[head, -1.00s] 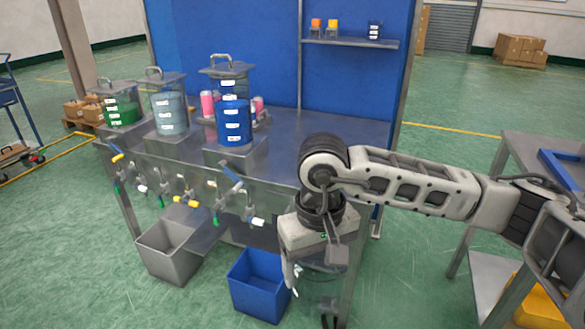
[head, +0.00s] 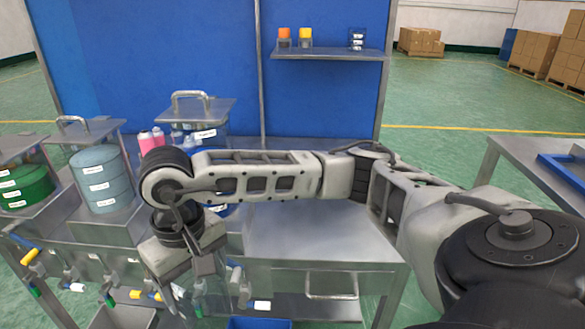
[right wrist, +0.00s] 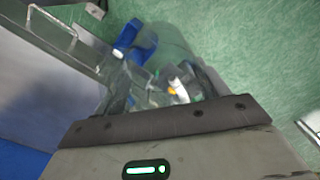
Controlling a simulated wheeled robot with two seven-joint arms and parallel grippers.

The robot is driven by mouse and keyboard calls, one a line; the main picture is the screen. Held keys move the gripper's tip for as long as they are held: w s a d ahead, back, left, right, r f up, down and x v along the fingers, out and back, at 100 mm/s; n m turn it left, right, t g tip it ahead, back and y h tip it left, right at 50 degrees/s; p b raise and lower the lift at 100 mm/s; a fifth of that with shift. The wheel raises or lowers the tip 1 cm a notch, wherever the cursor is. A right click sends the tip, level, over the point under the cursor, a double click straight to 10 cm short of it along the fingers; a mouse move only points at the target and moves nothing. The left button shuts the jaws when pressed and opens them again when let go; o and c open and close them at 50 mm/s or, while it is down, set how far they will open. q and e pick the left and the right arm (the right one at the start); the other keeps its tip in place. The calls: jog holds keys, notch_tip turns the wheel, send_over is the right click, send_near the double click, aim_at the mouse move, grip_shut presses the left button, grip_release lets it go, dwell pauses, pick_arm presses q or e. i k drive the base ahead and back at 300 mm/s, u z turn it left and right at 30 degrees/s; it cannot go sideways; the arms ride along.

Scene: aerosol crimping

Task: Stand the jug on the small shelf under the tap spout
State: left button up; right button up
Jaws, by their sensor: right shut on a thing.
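My right gripper (head: 196,292) points down in front of the bench's tap row, left of centre in the head view. It is shut on a clear jug (right wrist: 172,48). In the right wrist view the see-through jug sits between the fingers. In the head view the jug is hard to make out against the taps. Taps with coloured handles, such as a blue one (head: 27,241), run along the bench front; my gripper covers some of them. I cannot tell which small shelf below the taps is the one meant. My left gripper is not in view.
Clear tanks with green (head: 25,187) and grey-blue (head: 99,181) contents stand on the bench (head: 310,238). A blue bin (head: 258,323) is on the floor below. A wall shelf (head: 328,54) holds small containers. A side table (head: 540,165) stands at the right.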

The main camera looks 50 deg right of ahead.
aim_at(318, 235)
jog(key=i, duration=0.45)
jog(key=z, duration=1.6)
jog(key=i, duration=0.5)
jog(key=z, duration=0.05)
